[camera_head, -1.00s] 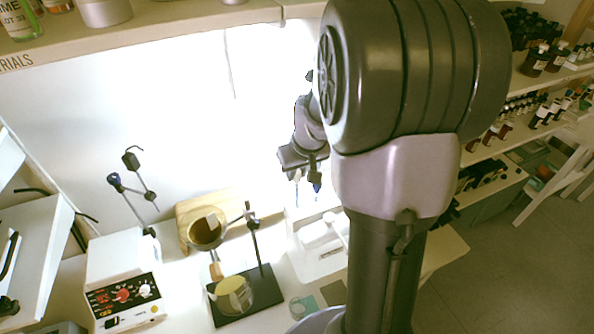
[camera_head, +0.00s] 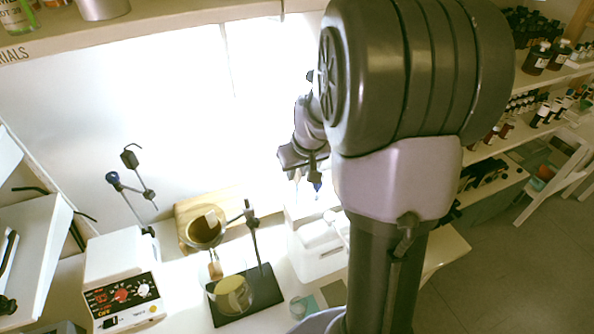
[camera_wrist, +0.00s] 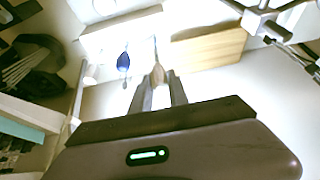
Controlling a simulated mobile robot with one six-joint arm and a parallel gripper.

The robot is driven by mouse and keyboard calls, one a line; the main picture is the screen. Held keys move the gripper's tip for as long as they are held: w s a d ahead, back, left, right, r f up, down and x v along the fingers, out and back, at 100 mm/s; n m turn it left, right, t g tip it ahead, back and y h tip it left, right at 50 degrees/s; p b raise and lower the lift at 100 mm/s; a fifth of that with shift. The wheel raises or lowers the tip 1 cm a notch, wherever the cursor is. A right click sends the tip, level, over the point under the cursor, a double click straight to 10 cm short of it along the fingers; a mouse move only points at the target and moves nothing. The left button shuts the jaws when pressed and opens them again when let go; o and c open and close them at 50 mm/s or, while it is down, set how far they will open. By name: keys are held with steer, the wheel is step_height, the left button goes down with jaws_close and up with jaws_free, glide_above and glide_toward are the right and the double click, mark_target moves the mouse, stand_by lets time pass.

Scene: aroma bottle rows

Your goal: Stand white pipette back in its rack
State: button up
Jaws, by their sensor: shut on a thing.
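My gripper (camera_wrist: 158,90) is shut on the pale bulb of the white pipette (camera_wrist: 157,72) in the wrist view. A thin stem runs from the bulb away from the fingers. In the head view my gripper (camera_head: 304,168) is a small dark shape left of my large arm link, above a white box-like stand (camera_head: 318,246). A blue-bulbed pipette (camera_wrist: 123,62) is beside the held one in the wrist view, apart from my fingers. Its blue part also shows just below my gripper in the head view (camera_head: 317,186). I cannot clearly make out the rack's holes.
A wooden block (camera_head: 190,211) lies at the back, with a clamp stand (camera_head: 254,240) and its dark base before it. A white hotplate device (camera_head: 120,270) stands at left. Bottle shelves (camera_head: 545,100) are at right. My arm hides much of the bench.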

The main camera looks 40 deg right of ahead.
mark_target(299, 181)
steer(key=shift+f+b, duration=1.5)
steer(key=shift+f, duration=0.05)
steer(key=shift+f+b, duration=1.1)
steer(key=shift+b, duration=0.05)
steer(key=o, duration=0.8)
steer(key=shift+r, duration=0.15)
steer(key=shift+p+v, duration=1.45)
steer(key=shift+v, duration=1)
